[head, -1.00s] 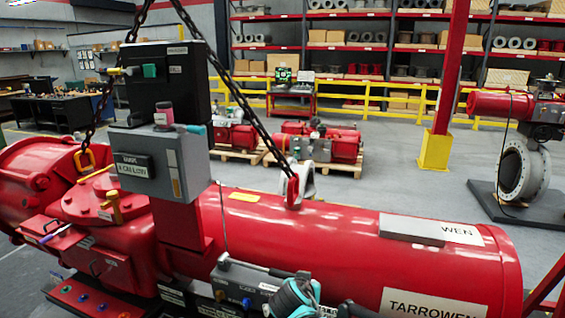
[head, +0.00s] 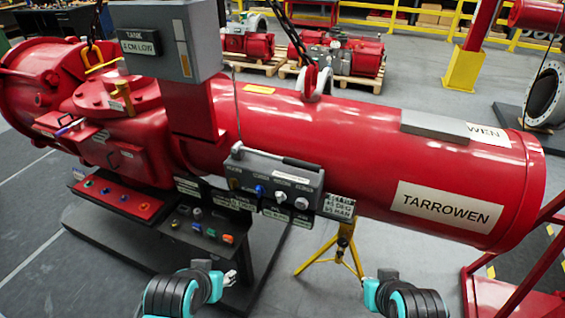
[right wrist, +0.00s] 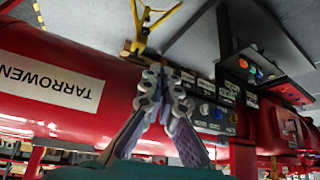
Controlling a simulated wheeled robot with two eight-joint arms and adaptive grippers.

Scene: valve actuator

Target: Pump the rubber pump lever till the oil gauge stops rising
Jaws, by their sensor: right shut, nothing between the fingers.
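A lever with a dark grip (head: 288,160) lies nearly level along the top of a grey control box (head: 275,186) on the red cylinder's front. I take it as the pump lever. A narrow upright gauge (head: 183,52) is on the grey tank box (head: 150,40), whose label reads "TANK 6 CM LOW"; its level is too small to read exactly. My left gripper (head: 229,277) is low in the head view, apart from the lever; its fingers are unclear. My right gripper shows in the right wrist view (right wrist: 166,75), fingertips together and empty, in front of the cylinder.
The large red cylinder (head: 350,145) fills the middle. The control box has several knobs and labels. A red button panel (head: 115,197) and a dark panel (head: 203,227) sit lower left. A yellow stand (head: 340,250) is below the cylinder. Grey floor is open at left.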

